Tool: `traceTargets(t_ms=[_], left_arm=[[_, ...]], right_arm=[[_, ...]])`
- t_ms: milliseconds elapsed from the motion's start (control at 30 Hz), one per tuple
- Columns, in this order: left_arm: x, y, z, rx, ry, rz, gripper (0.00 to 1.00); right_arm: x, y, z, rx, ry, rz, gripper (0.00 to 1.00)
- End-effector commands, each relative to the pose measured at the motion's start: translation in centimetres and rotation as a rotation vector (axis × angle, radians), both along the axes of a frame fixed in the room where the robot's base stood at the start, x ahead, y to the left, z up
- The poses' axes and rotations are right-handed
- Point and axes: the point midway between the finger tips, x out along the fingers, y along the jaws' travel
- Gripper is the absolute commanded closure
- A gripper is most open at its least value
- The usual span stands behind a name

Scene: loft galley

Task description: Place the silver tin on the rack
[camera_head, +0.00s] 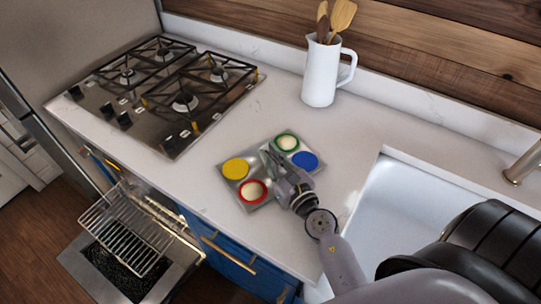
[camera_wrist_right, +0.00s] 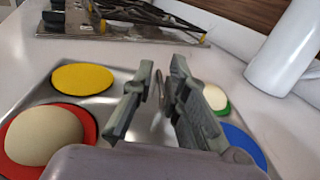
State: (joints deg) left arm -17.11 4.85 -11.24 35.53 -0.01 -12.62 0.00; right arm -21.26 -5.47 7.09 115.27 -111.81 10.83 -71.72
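The silver tin (camera_head: 232,189) is a square, shallow metal tray lying flat on the counter in the head view. It has yellow, red, green and blue rounds, with pale domes on the red and green ones. The rack (camera_head: 124,232) is a wire shelf sticking out of the open oven at lower left; it looks empty. My right gripper (camera_head: 268,154) is over the middle of the tin. In the right wrist view its two fingers (camera_wrist_right: 158,95) stand apart with a narrow gap; a thin grey sliver shows between them. Contact with the tin is unclear. My left gripper is out of view.
A gas hob (camera_head: 165,92) is to the left of the tin. A white jug (camera_head: 320,75) with wooden utensils stands behind it. A sink (camera_head: 395,215) lies to the right. The oven door (camera_head: 85,265) is open below the counter's front edge.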

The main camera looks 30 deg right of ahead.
Motion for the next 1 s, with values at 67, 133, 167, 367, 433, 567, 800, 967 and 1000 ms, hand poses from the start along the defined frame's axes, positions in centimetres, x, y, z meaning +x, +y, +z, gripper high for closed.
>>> traceTargets(t_ms=[67, 133, 167, 367, 433, 567, 800, 967, 1000], left_arm=[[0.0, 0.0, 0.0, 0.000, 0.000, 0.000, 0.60], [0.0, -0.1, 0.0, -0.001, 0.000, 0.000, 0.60], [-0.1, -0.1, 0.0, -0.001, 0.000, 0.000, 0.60], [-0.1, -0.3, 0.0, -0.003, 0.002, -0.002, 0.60], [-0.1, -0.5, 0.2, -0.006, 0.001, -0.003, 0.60], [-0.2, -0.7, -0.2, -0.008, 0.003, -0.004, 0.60], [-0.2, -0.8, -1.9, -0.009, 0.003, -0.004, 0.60], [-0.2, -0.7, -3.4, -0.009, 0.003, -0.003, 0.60], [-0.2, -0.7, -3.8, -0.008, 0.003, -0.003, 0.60]], right_arm=[[0.0, 0.0, 0.0, 0.000, 0.000, 0.000, 0.78], [0.0, 0.0, 0.0, 0.000, 0.000, 0.000, 0.75], [0.0, 0.0, 0.0, 0.000, 0.000, 0.000, 0.75], [0.0, 0.0, 0.0, 0.000, 0.000, 0.000, 0.75], [0.0, 0.0, 0.2, 0.000, -0.001, 0.000, 0.75], [-0.8, 0.0, 0.1, -0.001, 0.002, 0.001, 0.75], [-5.2, -0.1, -0.2, -0.001, 0.003, 0.002, 0.75], [-8.1, -0.2, -0.3, -0.001, 0.003, 0.002, 0.75], [-8.8, -0.2, -0.3, -0.001, 0.003, 0.002, 0.75]])
